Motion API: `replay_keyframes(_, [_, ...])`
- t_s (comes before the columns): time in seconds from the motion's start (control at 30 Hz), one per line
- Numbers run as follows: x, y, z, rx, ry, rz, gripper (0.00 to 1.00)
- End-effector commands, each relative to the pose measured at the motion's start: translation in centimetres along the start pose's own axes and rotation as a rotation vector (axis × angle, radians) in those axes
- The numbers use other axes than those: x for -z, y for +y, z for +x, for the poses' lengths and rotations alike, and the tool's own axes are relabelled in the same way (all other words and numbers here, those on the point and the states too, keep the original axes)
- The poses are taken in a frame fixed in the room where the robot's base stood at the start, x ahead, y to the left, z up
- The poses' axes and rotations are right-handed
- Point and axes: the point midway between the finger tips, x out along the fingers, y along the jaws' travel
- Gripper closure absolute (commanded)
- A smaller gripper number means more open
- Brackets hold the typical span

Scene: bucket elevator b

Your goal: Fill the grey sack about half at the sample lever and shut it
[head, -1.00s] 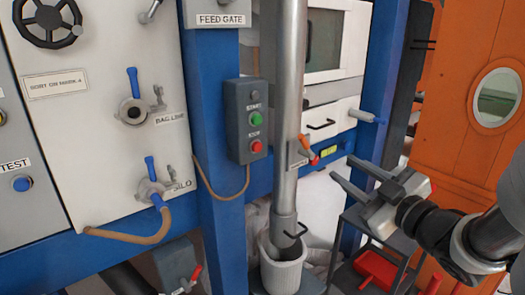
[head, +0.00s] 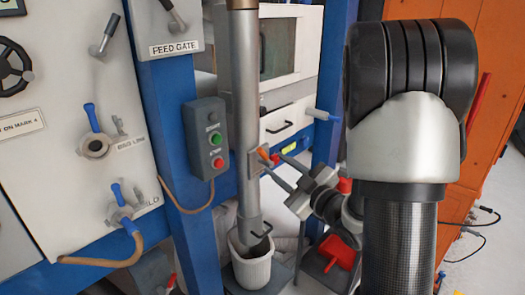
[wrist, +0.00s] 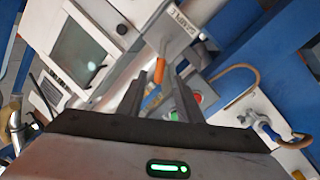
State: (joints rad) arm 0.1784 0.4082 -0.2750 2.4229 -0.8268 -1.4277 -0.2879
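The orange sample lever (head: 264,155) sits on the steel pipe, beside a plate; in the wrist view its orange handle (wrist: 153,95) appears between my fingers, below a label reading SAMPLE. My gripper (head: 274,164) is open, its fingertips pointing at the lever from the right, close to it. I cannot tell whether they touch it. It holds nothing that I can see. A pale ribbed container (head: 251,270) stands under the pipe's lower end, with a black handle beside the spout. I cannot tell whether it is the grey sack; no other clear sack shows.
A grey START/STOP box (head: 206,138) hangs on the blue post left of the pipe. A white panel (head: 75,120) with valves and a hose stands at left. A dark cart (head: 322,268) with a red scoop (head: 338,252) is at lower right. My arm hides much of the right side.

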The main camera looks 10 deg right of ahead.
Motion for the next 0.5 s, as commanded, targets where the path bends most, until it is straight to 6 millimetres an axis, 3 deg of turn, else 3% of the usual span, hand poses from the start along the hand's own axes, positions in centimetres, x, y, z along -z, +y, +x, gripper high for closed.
replay_keyframes(0.2, [0.1,-0.1,4.6,0.003,0.003,-0.001,0.68])
replay_keyframes(0.5, [0.1,0.0,7.7,0.001,0.001,0.0,0.68])
